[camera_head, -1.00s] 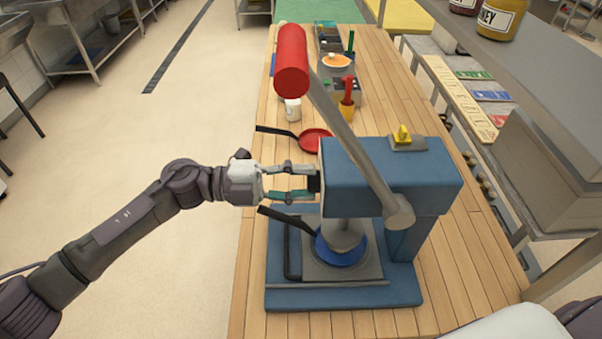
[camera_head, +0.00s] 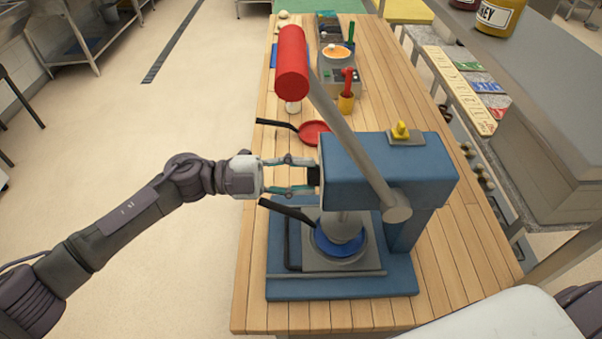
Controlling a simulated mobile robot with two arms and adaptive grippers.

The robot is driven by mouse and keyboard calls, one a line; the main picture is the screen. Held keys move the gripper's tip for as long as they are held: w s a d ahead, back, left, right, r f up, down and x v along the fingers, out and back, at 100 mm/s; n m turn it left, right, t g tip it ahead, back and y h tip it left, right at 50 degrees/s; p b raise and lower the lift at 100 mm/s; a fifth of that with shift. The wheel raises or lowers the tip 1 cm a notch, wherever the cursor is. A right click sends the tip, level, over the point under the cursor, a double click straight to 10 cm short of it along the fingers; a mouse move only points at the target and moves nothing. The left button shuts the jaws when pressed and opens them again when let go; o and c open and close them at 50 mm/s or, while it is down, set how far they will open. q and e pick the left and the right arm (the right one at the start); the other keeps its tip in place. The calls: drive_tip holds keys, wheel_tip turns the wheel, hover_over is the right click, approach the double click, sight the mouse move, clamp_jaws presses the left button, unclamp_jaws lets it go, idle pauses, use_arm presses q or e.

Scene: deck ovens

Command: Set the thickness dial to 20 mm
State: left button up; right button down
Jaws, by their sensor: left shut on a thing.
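A blue press machine (camera_head: 390,165) with a long grey lever and red grip (camera_head: 291,62) stands on the wooden table. A dark knob (camera_head: 313,177) sticks out of the left end of its head; I take it to be the thickness dial. Its markings do not show. My left gripper (camera_head: 308,176) comes in from the left, level with the head, with its fingers closed around the knob. My right gripper is not in view; only a dark part of mine shows at the bottom right corner.
Below the head, a black handle (camera_head: 288,212) reaches out to the left near the blue round plate (camera_head: 340,240). A grey shelf (camera_head: 545,70) stands to the right.

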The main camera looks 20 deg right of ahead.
use_arm(q)
drive_tip(key=o, duration=1.1)
drive_tip(key=shift+w, duration=0.1)
drive_tip(key=shift+o, duration=0.2)
drive_tip(key=shift+a, duration=0.15)
drive_tip(key=v, duration=1.2)
